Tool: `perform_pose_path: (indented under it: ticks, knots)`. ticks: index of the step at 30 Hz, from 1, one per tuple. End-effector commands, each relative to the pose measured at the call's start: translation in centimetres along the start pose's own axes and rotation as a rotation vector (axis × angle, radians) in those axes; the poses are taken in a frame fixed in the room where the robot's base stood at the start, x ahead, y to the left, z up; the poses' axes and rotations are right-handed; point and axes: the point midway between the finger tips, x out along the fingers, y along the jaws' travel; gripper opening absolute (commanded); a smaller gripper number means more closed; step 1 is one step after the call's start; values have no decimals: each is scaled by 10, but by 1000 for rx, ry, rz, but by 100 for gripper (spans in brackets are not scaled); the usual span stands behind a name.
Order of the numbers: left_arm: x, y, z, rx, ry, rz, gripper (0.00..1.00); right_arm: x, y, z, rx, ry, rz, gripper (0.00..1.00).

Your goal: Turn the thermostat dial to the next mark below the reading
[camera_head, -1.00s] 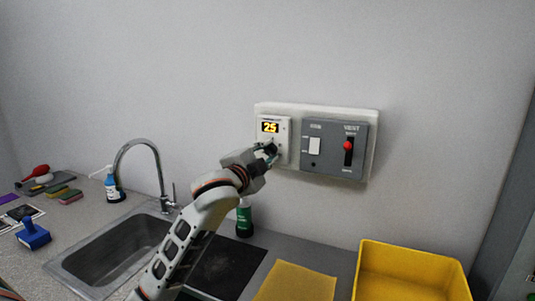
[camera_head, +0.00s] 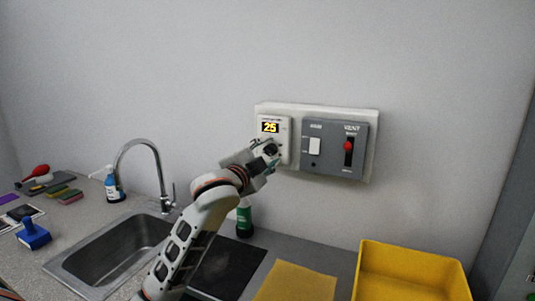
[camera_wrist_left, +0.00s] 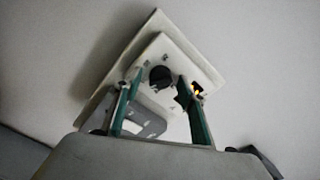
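The white thermostat (camera_head: 285,145) is on the wall panel, and its lit display (camera_head: 270,127) reads 25. Its dark round dial (camera_head: 271,149) sits below the display, partly covered by my left gripper (camera_head: 267,157). In the left wrist view the black dial (camera_wrist_left: 160,76) shows between the two green-lined fingers of the left gripper (camera_wrist_left: 160,105), which are spread apart. The fingers look clear of the dial on both sides. The display glows at the right (camera_wrist_left: 197,90), partly hidden by a finger. The dial marks are too small to read. My right gripper is not in view.
Beside the thermostat is a grey panel (camera_head: 333,169) with a white switch (camera_head: 314,146) and a red-knobbed vent lever (camera_head: 348,146). Below stand a green bottle (camera_head: 244,219), a sink (camera_head: 120,250) with a tall faucet (camera_head: 158,165), and a yellow bin (camera_head: 412,255).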

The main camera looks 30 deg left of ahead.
Motion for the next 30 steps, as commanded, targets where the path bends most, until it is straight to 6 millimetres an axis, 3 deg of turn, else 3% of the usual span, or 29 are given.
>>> perform_pose_path:
  ticks: [7,11,24,30]
  knots:
    - [-2,0,0,0,0,-1,41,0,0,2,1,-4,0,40]
    - [-12,0,0,1,1,-1,41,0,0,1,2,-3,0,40]
    - [-96,0,0,1,2,0,41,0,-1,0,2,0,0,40]
    - [-116,0,0,0,0,-1,41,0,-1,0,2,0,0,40]
